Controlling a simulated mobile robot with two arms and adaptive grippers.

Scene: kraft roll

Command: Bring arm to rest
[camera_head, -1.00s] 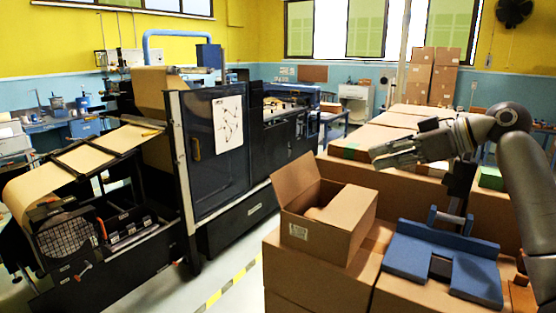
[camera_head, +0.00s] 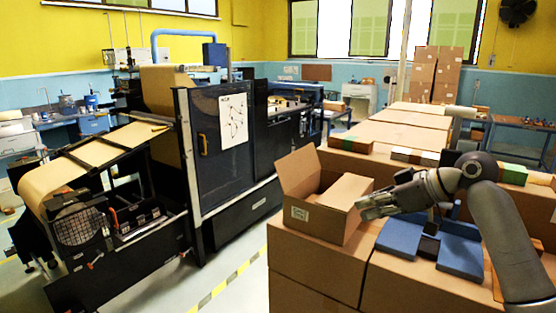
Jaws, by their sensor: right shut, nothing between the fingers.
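My right gripper (camera_head: 366,207) comes in from the right in the head view. It is shut and empty, with its fingers pointing left, just at the right side of the open cardboard box (camera_head: 333,220). I cannot tell whether it touches the box. The arm is bent at the elbow and hangs above the blue padded stand (camera_head: 461,256), hiding part of it. My left gripper is not in view.
Large cardboard boxes (camera_head: 310,262) carry the open box and the stand. More flat boxes (camera_head: 400,137) lie behind the arm. A dark machine with a kraft paper roll (camera_head: 55,184) fills the left.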

